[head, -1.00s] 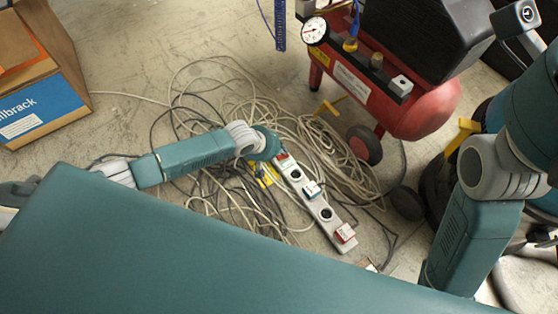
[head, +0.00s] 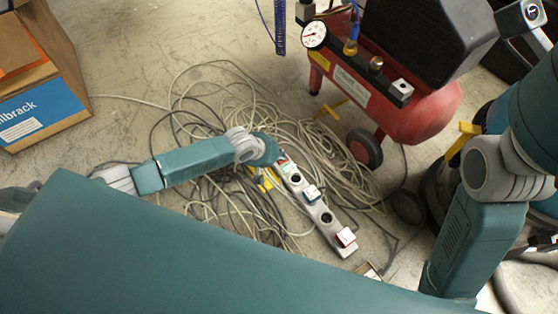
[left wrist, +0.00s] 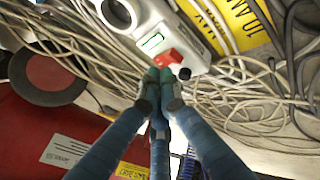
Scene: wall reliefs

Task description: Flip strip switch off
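A pale power strip (head: 313,208) lies on the floor among cables, with plugs and round sockets along it. Its far end shows in the left wrist view (left wrist: 137,18), with a switch (left wrist: 178,62) that has a red part and a small green and white window. My left gripper (left wrist: 161,76) has its blue, green-tipped fingers drawn together with nothing between them. The fingertips are right at the switch's near edge; I cannot tell whether they touch. In the head view my left wrist hides most of the fingers and switch. My right gripper is out of view.
Loose cables (head: 215,85) surround the strip. A red compressor (head: 425,112) with a wheel (head: 364,148) stands to its right. A yellow label (left wrist: 232,22) lies beside the strip. A cardboard box (head: 40,85) is at far left. Bare floor (head: 150,45) lies between.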

